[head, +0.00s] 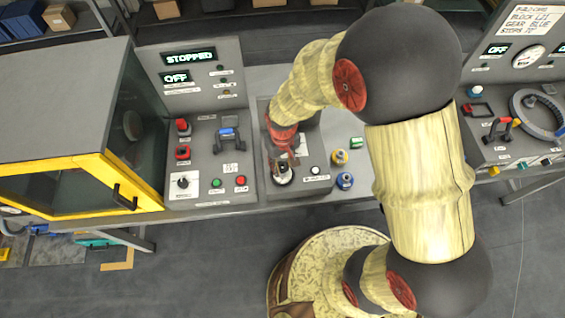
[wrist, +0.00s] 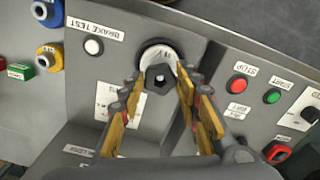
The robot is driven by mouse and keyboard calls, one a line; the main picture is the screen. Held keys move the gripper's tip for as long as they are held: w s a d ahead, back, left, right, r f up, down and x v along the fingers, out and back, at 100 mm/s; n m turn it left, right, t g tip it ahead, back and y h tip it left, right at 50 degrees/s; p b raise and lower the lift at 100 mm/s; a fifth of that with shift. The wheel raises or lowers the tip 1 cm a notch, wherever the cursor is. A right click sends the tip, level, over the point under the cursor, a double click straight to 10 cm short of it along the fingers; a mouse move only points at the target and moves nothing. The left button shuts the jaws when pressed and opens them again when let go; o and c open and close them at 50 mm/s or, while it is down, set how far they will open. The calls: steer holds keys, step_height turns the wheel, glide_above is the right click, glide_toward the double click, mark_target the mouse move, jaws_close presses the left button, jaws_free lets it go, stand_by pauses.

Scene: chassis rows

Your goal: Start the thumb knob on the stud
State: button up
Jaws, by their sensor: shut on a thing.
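My gripper (wrist: 160,80) is shut on a dark, faceted thumb knob (wrist: 160,79) with a small hole in its middle. The knob sits between the two fingertips, over a round fixture (wrist: 157,52) with a pale face and dark rim on the grey panel. No stud can be made out; the knob and fingers cover that spot. I cannot tell whether the knob touches the fixture. In the head view my gripper (head: 294,154) points down at the round fixture (head: 282,176), and the knob is too small to make out.
A white button (wrist: 93,47) labelled BRAKE TEST is beside the fixture. A panel with red (wrist: 239,85) and green (wrist: 272,97) buttons adjoins. The head-view display (head: 190,57) reads STOPPED.

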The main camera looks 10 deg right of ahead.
stand_by(0.3)
steer(key=m, duration=0.5)
steer(key=shift+m, duration=0.3)
steer(key=m, duration=0.5)
steer(key=shift+p, duration=0.35)
steer(key=o, duration=0.9)
steer(key=shift+o, duration=0.6)
